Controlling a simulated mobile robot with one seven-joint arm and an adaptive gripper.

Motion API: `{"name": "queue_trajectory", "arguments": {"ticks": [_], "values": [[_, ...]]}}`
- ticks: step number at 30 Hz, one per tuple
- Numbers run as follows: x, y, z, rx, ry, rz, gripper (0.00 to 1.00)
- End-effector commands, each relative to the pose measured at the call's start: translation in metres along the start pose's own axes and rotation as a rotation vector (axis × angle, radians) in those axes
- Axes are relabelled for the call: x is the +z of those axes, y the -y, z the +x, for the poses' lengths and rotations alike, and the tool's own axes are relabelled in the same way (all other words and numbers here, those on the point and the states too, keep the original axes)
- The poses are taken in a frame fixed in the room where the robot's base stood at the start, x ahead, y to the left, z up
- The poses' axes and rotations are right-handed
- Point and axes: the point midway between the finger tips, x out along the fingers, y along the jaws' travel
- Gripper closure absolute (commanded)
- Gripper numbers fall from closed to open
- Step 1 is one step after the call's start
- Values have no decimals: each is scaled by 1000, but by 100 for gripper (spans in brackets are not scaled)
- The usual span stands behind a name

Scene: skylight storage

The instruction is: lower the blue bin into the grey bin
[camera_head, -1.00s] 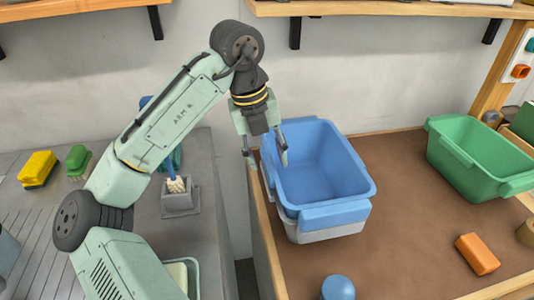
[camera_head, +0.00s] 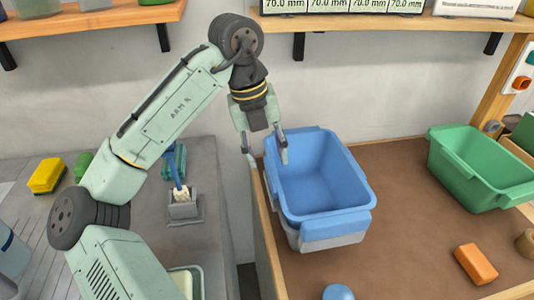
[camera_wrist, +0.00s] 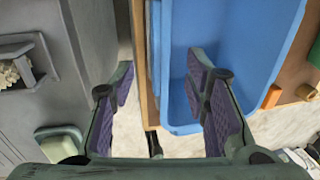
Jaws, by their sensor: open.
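The blue bin (camera_head: 315,175) sits nested in the grey bin (camera_head: 330,233) on the brown table; the grey bin's lower wall shows below the blue rim at the front. My gripper (camera_head: 265,150) is open at the left side of the blue bin, with one finger over its inside and the other outside its left wall. In the wrist view the open fingers (camera_wrist: 165,100) hang around the left wall of the blue bin (camera_wrist: 235,40). I cannot tell whether either finger touches the wall.
A green bin (camera_head: 480,170), an orange block (camera_head: 476,264) and a blue round object (camera_head: 338,292) are on the table (camera_head: 400,215). A grey counter with a brush in a holder (camera_head: 184,208) and a yellow sponge (camera_head: 47,175) lies left. Shelves (camera_head: 380,20) run above.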

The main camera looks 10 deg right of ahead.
Motion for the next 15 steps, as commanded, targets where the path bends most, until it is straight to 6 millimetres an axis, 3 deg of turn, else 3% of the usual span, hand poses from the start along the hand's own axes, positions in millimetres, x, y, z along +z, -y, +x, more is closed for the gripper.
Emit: {"name": "queue_trajectory", "arguments": {"ticks": [15], "values": [[0,0,-21,1,2,-1,58]]}}
